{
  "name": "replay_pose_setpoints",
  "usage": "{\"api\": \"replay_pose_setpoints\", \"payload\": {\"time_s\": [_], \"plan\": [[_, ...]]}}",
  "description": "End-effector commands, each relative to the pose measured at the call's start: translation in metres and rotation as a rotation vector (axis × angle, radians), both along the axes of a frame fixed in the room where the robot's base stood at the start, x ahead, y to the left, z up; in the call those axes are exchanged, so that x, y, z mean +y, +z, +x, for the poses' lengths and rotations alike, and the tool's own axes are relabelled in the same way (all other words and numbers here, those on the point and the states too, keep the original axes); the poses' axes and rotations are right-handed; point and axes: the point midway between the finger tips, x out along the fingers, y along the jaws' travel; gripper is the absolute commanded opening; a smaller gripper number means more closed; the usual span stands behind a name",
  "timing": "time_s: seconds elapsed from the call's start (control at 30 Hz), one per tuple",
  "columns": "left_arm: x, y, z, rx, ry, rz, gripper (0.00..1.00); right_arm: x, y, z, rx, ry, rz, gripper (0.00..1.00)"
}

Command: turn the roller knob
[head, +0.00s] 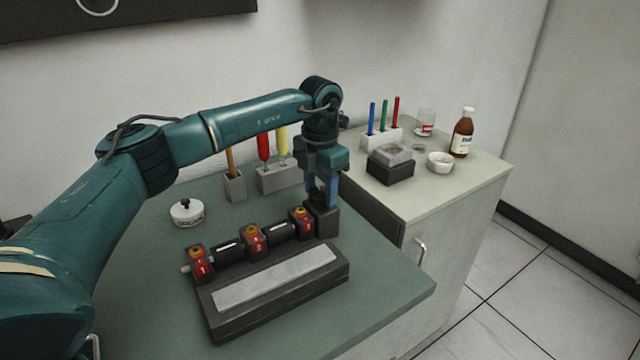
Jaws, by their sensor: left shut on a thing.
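The roller device (222,322) stands on the green table, a dark base with a pale flat strip (275,277) on top. Behind the strip runs a black roller (231,248) with red blocks numbered 1 (201,268), 2 (254,240) and 3 (302,221). My left gripper (322,205) points down at the roller's right end, beside block 3. It is shut on the roller knob there, which is mostly hidden by the fingers and a dark block (323,220). My right gripper is not in view.
Behind the device are a round white tin (187,212), a grey holder (235,188) and a block with red and yellow tools (280,178). On the right cabinet stand a pen rack (381,139), a dark box (390,168), a white bowl (440,162) and a brown bottle (462,134). The table's front right is clear.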

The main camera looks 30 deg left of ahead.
Motion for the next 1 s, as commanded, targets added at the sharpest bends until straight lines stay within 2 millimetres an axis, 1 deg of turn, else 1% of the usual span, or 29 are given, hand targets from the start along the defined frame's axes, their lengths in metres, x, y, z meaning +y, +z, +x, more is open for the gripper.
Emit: {"api": "replay_pose_setpoints", "payload": {"time_s": [0.2,0.4,0.6,1.0], "plan": [[-0.0002,0.0018,0.0003,-0.001,0.154,0.001,0.23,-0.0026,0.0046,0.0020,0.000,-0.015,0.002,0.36],[-0.0004,0.0013,0.0003,-0.001,0.250,0.001,0.23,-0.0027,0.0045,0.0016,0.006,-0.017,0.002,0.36],[-0.0004,0.0009,0.0003,-0.002,0.300,0.001,0.24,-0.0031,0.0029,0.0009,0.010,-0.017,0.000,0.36],[-0.0003,0.0007,0.0003,-0.002,0.315,0.000,0.24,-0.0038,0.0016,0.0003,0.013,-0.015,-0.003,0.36]]}}
